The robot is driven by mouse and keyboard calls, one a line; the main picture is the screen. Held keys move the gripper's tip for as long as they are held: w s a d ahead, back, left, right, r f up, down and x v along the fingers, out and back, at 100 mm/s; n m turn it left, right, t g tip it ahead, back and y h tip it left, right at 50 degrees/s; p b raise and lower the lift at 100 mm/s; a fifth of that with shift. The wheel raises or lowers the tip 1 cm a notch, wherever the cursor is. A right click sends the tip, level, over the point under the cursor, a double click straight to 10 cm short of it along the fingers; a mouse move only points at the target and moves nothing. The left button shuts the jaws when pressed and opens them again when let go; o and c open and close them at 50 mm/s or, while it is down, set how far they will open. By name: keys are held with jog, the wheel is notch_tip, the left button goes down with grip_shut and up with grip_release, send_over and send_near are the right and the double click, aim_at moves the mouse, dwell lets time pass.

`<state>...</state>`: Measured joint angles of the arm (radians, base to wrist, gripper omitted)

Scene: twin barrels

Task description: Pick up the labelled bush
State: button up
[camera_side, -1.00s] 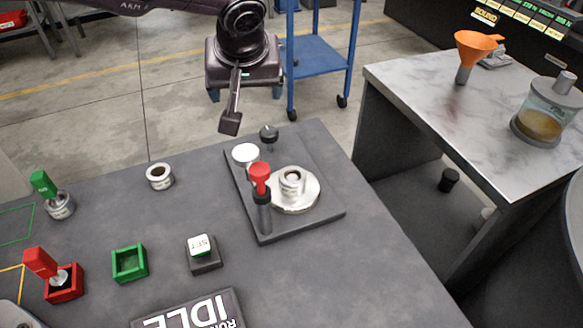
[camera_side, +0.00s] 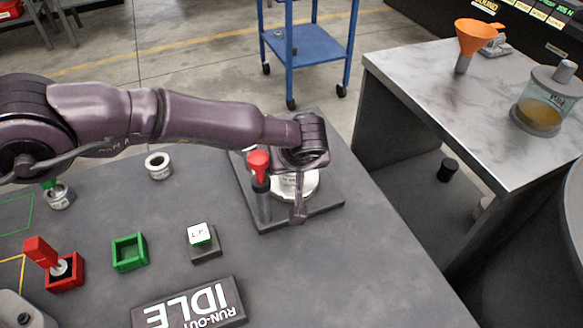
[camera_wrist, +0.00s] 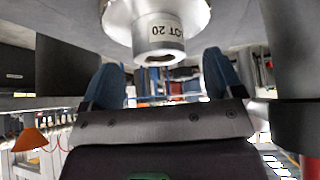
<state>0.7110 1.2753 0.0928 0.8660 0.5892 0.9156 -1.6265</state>
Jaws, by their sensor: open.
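A metal bush with a printed label, partly read as "OT 20", hangs large at the top of the wrist view (camera_wrist: 158,38). In the side view it stands on a round silver plate (camera_side: 308,190), mostly hidden behind my gripper. My gripper (camera_side: 298,208) is over that plate, with one finger showing in front of the bush. In the wrist view my open gripper (camera_wrist: 163,78) has its two fingers spread left and right, with the bush ahead of and between them. I see no contact. Another open-topped bush (camera_side: 158,166) stands apart on the bench.
A red-topped post (camera_side: 259,170) stands close left of my gripper on the dark base plate (camera_side: 325,205). A green square holder (camera_side: 129,252), a red holder (camera_side: 65,275), a white-capped button (camera_side: 200,236) and an IDLE sign (camera_side: 190,305) lie nearer. The bench's right front is clear.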

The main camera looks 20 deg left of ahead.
jog(key=shift+x, duration=1.55)
jog(key=shift+r, duration=0.1)
jog(key=c, duration=1.2)
jog(key=shift+r, duration=0.1)
notch_tip(320, 180, up, 11)
jog(key=shift+r, duration=0.1)
